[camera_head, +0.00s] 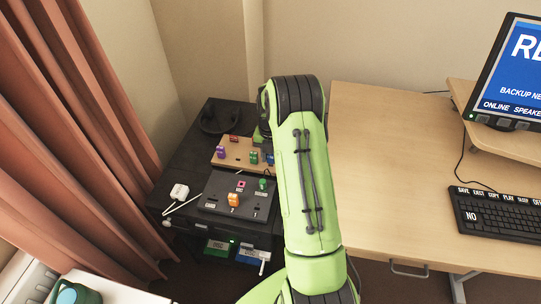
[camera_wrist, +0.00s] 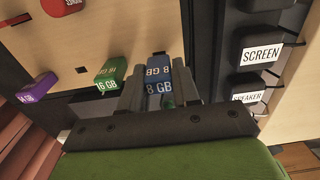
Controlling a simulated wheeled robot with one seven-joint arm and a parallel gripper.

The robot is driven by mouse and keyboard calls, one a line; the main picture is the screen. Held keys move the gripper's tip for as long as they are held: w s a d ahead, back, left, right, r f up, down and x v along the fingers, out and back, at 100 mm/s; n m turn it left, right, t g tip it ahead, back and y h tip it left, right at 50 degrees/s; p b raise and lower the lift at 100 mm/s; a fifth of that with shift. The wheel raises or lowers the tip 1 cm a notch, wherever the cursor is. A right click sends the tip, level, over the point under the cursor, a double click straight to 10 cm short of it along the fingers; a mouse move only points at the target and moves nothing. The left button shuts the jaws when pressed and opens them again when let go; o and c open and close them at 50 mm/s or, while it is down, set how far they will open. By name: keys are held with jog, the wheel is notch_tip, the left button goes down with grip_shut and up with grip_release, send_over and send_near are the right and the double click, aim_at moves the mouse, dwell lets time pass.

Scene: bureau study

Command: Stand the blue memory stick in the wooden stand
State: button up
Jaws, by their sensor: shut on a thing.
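The blue memory stick (camera_wrist: 158,74), labelled 8 GB, is between the fingers of my gripper (camera_wrist: 160,88) in the wrist view. My gripper is shut on it. The wooden stand (camera_wrist: 112,42) lies behind it, with a green 16 GB stick (camera_wrist: 108,74), a purple stick (camera_wrist: 38,88) and a red stick (camera_wrist: 66,6). In the head view the stand (camera_head: 232,153) is on the black cabinet, and a blue piece (camera_head: 269,159) shows at its right, beside my arm. My arm hides most of the gripper there. I cannot tell whether the held stick touches the stand.
A grey panel (camera_head: 215,203) with an orange piece (camera_head: 233,200) lies in front of the stand. Black blocks labelled SCREEN (camera_wrist: 258,50) and SPEAKER (camera_wrist: 248,88) are to the right in the wrist view. A white adapter (camera_head: 179,191) lies left; the desk (camera_head: 385,150) is right.

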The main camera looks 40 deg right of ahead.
jog(key=shift+f+b, duration=0.55)
jog(key=shift+f, duration=0.35)
dwell(0.6)
jog(key=o, duration=1.1)
jog(key=shift+c, duration=0.2)
